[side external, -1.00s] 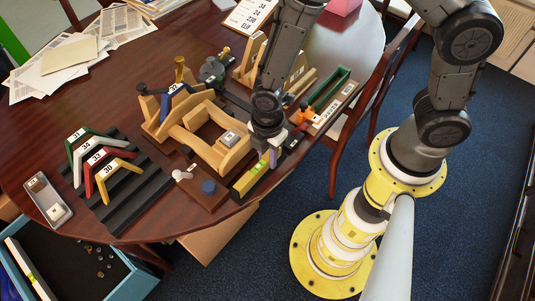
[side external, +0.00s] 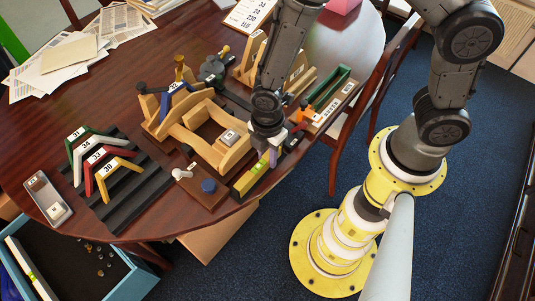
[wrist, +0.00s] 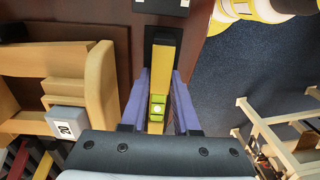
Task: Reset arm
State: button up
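My gripper (wrist: 162,85) points down at the front edge of the table. Its two purple fingers are apart, one on each side of a yellow spirit level with a green vial (wrist: 157,104). I see no clear grip on the level, though the gap at the tips is narrow. In the side view, the gripper (side external: 272,158) is at the right end of the yellow level (side external: 249,179), which lies low by the table edge. The wooden saddle fixture (side external: 212,145) stands just left of the gripper, with a grey block marked 20 (wrist: 66,122) on it.
A black stepped rack (side external: 126,190) holds coloured numbered angle pieces at the left. Free room lies above the table's left part.

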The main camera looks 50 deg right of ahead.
jog(key=o, duration=0.9)
jog(key=shift+c, duration=0.2)
jog(key=shift+w+r, duration=0.1)
jog(key=shift+r, duration=2.45)
jog(key=shift+r, duration=1.5)
